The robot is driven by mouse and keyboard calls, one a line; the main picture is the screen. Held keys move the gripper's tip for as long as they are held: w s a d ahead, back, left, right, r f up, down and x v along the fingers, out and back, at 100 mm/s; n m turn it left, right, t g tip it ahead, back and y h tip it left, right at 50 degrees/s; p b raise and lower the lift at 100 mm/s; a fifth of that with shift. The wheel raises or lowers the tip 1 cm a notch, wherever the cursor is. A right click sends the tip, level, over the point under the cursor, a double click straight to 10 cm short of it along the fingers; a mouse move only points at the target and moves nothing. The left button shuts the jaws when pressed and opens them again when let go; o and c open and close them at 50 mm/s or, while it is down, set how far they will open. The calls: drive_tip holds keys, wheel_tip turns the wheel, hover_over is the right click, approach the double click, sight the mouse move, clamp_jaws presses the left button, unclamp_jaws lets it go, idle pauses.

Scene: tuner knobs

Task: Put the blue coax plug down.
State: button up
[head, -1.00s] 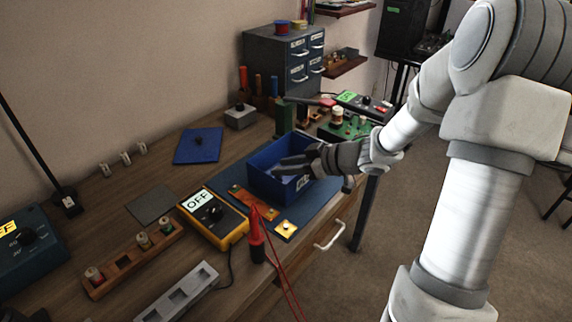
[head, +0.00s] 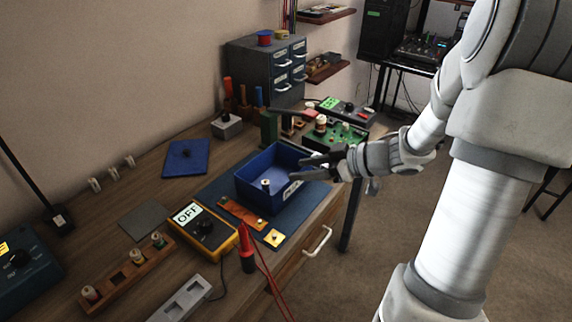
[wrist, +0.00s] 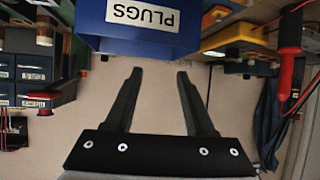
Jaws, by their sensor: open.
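The blue bin (head: 244,190) stands on the bench mat in the head view. In the wrist view the bin (wrist: 90,22) shows its PLUGS label. A small plug (head: 266,184) with a pale metal top sits on the bin floor; its blue colour is hard to make out at this size. My gripper (head: 302,168) is at the bin's right side in the head view, apart from the plug. In the wrist view my gripper (wrist: 160,72) has its two fingers spread with nothing between them. The bin's inside is hidden in the wrist view.
A yellow meter (head: 205,229) reading OFF and a red probe (head: 247,255) stand left and in front of the bin. A green circuit board (head: 345,137) lies behind it. A wooden rack (head: 120,276) is at front left. Floor is open to the right.

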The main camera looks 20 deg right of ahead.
drive_tip(key=shift+v, duration=1.15)
drive_tip(key=shift+w, duration=0.1)
